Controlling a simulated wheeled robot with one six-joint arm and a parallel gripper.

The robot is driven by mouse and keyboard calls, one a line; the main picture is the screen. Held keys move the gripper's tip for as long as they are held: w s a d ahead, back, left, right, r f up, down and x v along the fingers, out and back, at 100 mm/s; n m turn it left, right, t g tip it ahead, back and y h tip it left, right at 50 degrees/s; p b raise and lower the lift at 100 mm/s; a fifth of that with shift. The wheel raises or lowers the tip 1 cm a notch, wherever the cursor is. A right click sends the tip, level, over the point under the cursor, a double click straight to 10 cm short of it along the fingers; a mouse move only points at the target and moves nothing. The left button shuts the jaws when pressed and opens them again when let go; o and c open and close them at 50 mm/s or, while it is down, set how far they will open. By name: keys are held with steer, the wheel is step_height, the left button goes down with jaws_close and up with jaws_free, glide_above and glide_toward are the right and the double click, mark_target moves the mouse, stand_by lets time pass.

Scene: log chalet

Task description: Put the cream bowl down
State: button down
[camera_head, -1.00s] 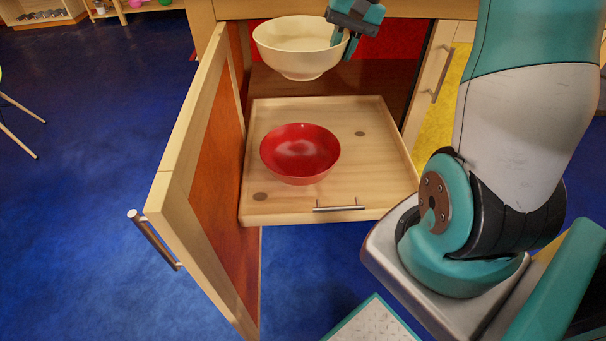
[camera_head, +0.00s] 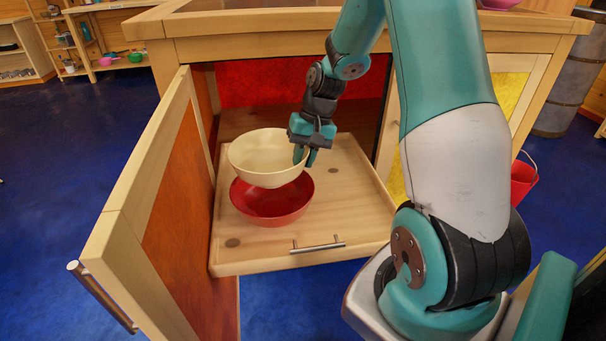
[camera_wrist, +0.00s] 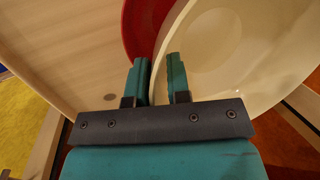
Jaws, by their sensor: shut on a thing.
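The cream bowl (camera_head: 262,162) is upright in the head view, held by its right rim in my gripper (camera_head: 305,154). It hangs above the red bowl (camera_head: 272,208) and hides part of that bowl's inside. I cannot tell whether the two bowls touch. The red bowl stands on a pull-out wooden shelf (camera_head: 345,215). In the wrist view the fingers of my gripper (camera_wrist: 160,82) are on both sides of the rim of the cream bowl (camera_wrist: 225,60), with the red bowl (camera_wrist: 145,25) behind.
The shelf sticks out of an open cabinet and has a metal handle (camera_head: 318,246). An open cabinet door (camera_head: 150,215) stands at the left of the shelf. Bare shelf shows right of the bowls. A red bucket (camera_head: 523,181) is on the floor at right.

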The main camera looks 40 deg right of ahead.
steer(key=shift+f+b, duration=0.45)
steer(key=shift+f, duration=1.6)
steer(key=shift+f, duration=0.1)
steer(key=shift+f, duration=0.4)
steer(key=shift+f, duration=0.1)
steer(key=c, duration=1.1)
jaws_free()
